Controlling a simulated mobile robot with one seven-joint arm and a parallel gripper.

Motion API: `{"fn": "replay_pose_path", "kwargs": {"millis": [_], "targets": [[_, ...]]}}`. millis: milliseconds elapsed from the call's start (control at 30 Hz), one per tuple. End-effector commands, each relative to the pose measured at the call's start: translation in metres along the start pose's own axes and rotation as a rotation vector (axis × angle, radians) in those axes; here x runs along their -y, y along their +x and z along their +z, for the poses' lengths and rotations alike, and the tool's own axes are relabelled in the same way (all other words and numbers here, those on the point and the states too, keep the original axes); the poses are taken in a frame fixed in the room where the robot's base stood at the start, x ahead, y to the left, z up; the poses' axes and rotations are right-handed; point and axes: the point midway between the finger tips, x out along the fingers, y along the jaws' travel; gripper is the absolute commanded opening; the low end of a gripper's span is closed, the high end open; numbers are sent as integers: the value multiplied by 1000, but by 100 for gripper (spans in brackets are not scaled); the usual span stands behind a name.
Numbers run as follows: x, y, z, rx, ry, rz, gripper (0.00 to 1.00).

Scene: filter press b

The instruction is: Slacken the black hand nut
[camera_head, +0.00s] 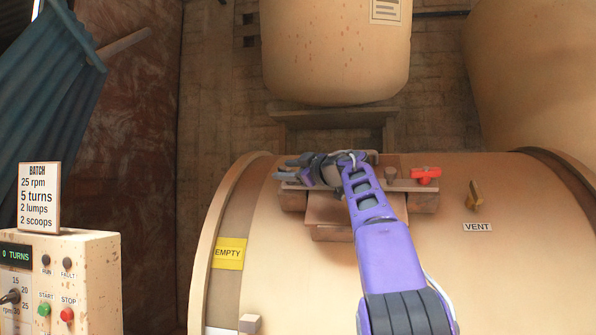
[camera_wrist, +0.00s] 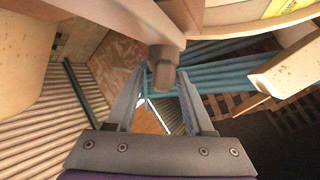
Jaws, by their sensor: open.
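My gripper (camera_head: 286,168) reaches in over the left end of the crossbar on the large drum, fingers pointing left. In the wrist view my gripper (camera_wrist: 161,82) is open, its two grey fingers apart. A dark grey-brown knob (camera_wrist: 163,62), which looks like the black hand nut, sits on the end of a beam between or just beyond the fingertips. I cannot tell whether a finger touches it. In the head view I cannot make out the black hand nut apart from my gripper and wrist.
A red hand nut (camera_head: 425,175) sits at the crossbar's right end, with a round brown knob (camera_head: 390,173) left of it. A brass vent handle (camera_head: 474,195) stands farther right. A control box (camera_head: 85,270) with a batch sign (camera_head: 39,197) stands at lower left.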

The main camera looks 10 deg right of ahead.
Motion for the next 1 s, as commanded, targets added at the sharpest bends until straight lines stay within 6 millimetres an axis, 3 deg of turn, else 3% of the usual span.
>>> {"fn": "replay_pose_path", "kwargs": {"millis": [267, 800, 1000], "targets": [[2, -36, 2, 0, 0, 3, 52], [0, -149, 0, 1, -1, 5, 52], [-1, -170, 0, 0, -1, 3, 52]]}}
